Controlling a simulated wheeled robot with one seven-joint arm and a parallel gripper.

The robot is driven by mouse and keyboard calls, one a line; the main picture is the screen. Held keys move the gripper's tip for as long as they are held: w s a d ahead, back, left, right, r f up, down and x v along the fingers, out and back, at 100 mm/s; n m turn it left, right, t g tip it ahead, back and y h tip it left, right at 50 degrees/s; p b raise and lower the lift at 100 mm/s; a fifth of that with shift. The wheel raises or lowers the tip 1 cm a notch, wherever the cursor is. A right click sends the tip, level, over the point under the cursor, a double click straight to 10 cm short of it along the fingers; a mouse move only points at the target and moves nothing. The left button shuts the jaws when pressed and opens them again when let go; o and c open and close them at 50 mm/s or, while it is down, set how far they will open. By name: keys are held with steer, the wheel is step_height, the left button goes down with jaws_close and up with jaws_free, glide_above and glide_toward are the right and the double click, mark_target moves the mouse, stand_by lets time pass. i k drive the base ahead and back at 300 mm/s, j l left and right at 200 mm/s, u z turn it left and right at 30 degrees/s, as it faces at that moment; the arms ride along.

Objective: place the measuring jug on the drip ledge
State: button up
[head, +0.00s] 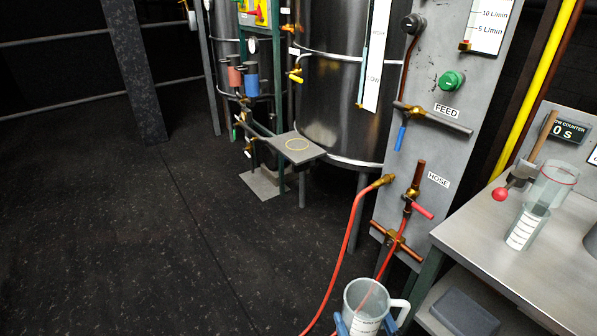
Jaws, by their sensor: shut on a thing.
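The measuring jug (362,303) is a clear cylinder with printed markings and a white handle on its right side. It is upright at the bottom edge of the head view. My gripper (365,326) has blue fingertips on both sides of the jug and is shut on it; the jug's base and most of the gripper are cut off by the frame. The drip ledge (311,155) is a small grey plate with a pale yellow ring on top, in front of the tall steel tank. The ledge holds nothing, and the jug is apart from it, nearer to me.
A grey panel (418,150) with valves stands right of the ledge, and a red hose (352,232) hangs from it beside the jug. A grey bench (500,245) at right holds clear vessels and a red-knobbed lever (500,194). The dark floor at left is open.

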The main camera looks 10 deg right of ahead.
mark_target(300, 147)
steer(key=i+j, duration=0.3)
steer(key=i, duration=0.15)
steer(key=i+j, duration=0.35)
steer(key=i, duration=0.15)
steer(key=i+j, duration=0.3)
steer(key=i, duration=0.15)
